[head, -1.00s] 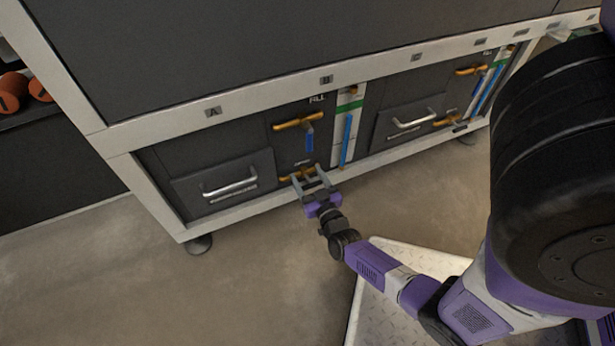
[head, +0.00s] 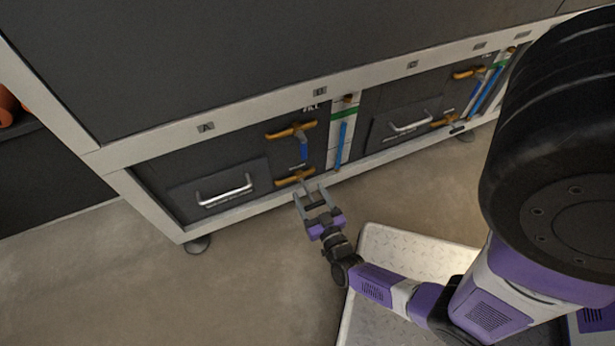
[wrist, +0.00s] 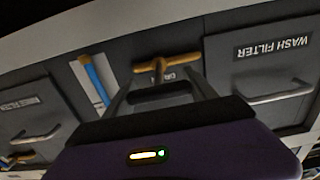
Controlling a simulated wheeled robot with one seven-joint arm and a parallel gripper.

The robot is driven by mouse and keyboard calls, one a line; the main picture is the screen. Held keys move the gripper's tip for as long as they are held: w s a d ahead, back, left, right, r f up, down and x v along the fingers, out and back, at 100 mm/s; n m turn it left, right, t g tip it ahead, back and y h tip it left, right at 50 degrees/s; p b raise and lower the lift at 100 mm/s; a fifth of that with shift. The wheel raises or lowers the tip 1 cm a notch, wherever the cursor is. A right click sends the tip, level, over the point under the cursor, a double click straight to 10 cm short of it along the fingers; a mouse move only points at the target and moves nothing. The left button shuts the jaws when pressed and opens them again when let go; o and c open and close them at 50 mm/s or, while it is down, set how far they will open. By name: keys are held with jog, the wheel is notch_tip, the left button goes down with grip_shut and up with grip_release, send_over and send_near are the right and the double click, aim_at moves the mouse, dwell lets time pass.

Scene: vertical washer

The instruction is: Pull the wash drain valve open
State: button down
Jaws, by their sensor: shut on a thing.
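The wash drain valve's orange T-shaped handle (head: 295,178) is at the bottom of the panel to the right of drawer A in the head view. It also shows in the wrist view (wrist: 167,66), with its label partly hidden behind the stem. My gripper (head: 311,192) is at the lower right of this handle, its two grey fingers spaced well apart. In the wrist view the fingers (wrist: 160,80) come up on either side of the stem, just below the crossbar. The jaws are shut on the handle, though the exact contact points are hard to see.
The wash filter drawer's silver handle (head: 224,191) is to the left. A blue gauge tube (head: 342,144) is to the right. Open floor (head: 260,290) lies in front.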

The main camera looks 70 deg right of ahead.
aim_at(316, 207)
jog(key=shift+s+a+f, duration=0.1)
jog(key=shift+s+a, duration=0.1)
jog(key=shift+a, duration=0.05)
jog(key=shift+c, duration=1.4)
grip_release()
jog(key=p+v, duration=0.1)
jog(key=v, duration=0.6)
jog(key=shift+s+a+p, duration=0.25)
jog(key=shift+s+p, duration=0.05)
jog(key=shift+p, duration=0.05)
jog(key=shift+a, duration=0.1)
